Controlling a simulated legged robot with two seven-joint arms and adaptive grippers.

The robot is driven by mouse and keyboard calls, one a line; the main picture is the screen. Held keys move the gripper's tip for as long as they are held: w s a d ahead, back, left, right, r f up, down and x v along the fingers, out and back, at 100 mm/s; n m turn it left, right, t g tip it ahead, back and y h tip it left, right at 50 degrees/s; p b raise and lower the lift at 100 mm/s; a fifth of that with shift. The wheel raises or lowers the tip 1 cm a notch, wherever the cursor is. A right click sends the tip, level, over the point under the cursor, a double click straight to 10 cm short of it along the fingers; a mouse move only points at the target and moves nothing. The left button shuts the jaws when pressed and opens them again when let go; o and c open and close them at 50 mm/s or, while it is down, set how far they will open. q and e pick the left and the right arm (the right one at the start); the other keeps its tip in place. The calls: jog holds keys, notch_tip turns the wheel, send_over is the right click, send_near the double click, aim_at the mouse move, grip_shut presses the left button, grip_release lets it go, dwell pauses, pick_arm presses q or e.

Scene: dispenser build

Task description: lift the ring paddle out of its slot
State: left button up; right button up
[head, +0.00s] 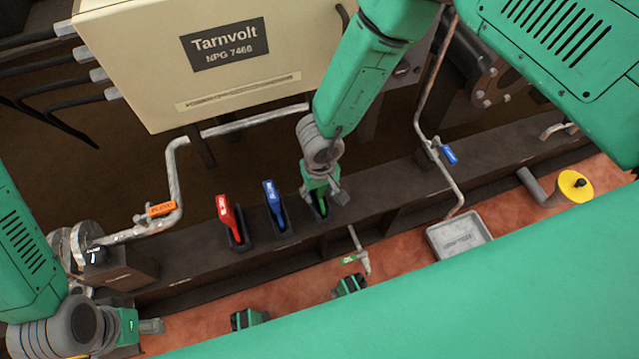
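Three paddles stand in dark slots along a dark beam: a red one (230,218), a blue one (274,205) and a green one (321,208). Their markings are too small to tell which is the ring paddle. My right gripper (323,193) points down at the green paddle, with grey fingers close around its upper part. The gripper hides most of that paddle, and I cannot tell whether the fingers press on it. The green paddle's lower part is still in its slot. My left gripper (150,326) is at the lower left, away from the paddles; its finger opening is unclear.
A cream Tarnvolt cabinet (210,60) stands behind the beam. Pipes with an orange-tagged handle (160,209) and a blue-tagged handle (449,155) rise near it. A grey tray (459,235) and a yellow round object (573,185) lie to the right.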

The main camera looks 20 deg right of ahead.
jog(key=shift+f, duration=0.65)
grip_shut()
jog(key=shift+r, duration=0.1)
jog(key=shift+r+p, duration=4.7)
jog(key=shift+r, duration=0.8)
